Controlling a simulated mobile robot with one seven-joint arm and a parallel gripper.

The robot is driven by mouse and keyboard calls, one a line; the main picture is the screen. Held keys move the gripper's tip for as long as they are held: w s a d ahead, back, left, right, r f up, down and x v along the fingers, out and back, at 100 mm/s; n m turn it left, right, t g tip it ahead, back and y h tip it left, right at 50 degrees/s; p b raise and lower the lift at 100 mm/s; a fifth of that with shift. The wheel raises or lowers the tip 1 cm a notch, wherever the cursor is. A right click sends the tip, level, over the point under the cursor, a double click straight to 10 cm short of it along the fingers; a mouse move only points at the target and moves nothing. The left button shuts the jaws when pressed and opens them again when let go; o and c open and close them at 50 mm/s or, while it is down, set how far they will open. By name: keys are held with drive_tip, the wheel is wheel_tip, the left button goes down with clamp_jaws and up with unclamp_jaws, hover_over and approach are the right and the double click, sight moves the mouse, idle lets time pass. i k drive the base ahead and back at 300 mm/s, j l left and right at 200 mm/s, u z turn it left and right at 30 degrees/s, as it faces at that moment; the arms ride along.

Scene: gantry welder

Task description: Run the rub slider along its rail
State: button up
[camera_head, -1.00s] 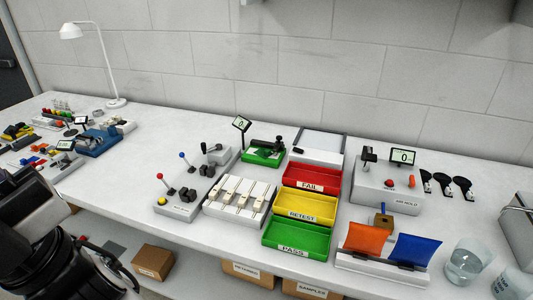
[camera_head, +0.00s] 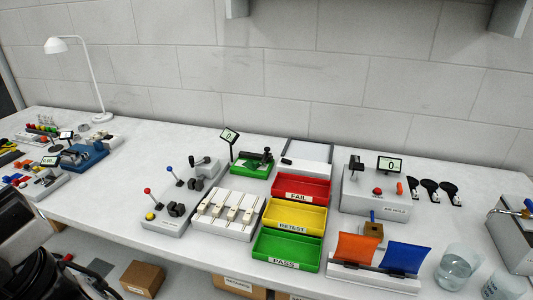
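I cannot tell for sure which part is the rub slider. A green-based fixture (camera_head: 252,165) with a dark bar and knob on top stands at the back middle of the bench, beside a small display. A white panel (camera_head: 228,213) with several pale sliders in slots lies in front of it. A pale framed board (camera_head: 308,153) with a small dark block at its left end lies behind the red tray. My gripper (camera_head: 75,278) is at the lower left, a dark shape partly cut off by the frame edge, away from all of these. Its fingers cannot be made out.
Red, yellow and green trays (camera_head: 286,250) stand in a column. A lever box (camera_head: 180,205) stands to the left. Orange and blue flaps (camera_head: 403,257), a grey display box (camera_head: 376,195) and a clear beaker (camera_head: 456,266) stand to the right. The bench (camera_head: 110,185) is clear at left centre.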

sight(265, 155)
drive_tip(key=i+l+u, duration=0.25)
drive_tip(key=l+u, duration=0.25)
drive_tip(key=i+l+u, duration=0.1)
drive_tip(key=l+u, duration=0.15)
drive_tip(key=i, duration=0.5)
